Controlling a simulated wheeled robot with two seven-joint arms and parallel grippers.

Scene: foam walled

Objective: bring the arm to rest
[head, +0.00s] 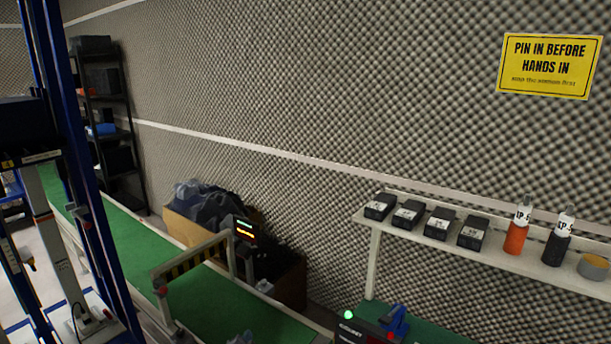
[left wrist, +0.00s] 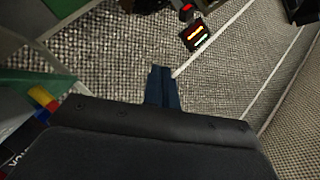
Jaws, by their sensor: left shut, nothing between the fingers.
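My left gripper (head: 397,318) shows low in the head view, a small blue shape at the bottom edge, right of the middle. In the left wrist view its dark blue fingers (left wrist: 162,88) lie together with nothing between them. They point toward a textured wall and stand clear of other things. Most of the left arm is out of the head view. My right gripper shows in neither view.
A cream shelf (head: 372,262) with several black boxes, two bottles and a tape roll stands at right. A green conveyor (head: 120,235) with a striped gate (head: 195,262) runs at left. A bin (head: 180,228) holds dark cloth. A lit display (left wrist: 195,35) is near the fingers' direction.

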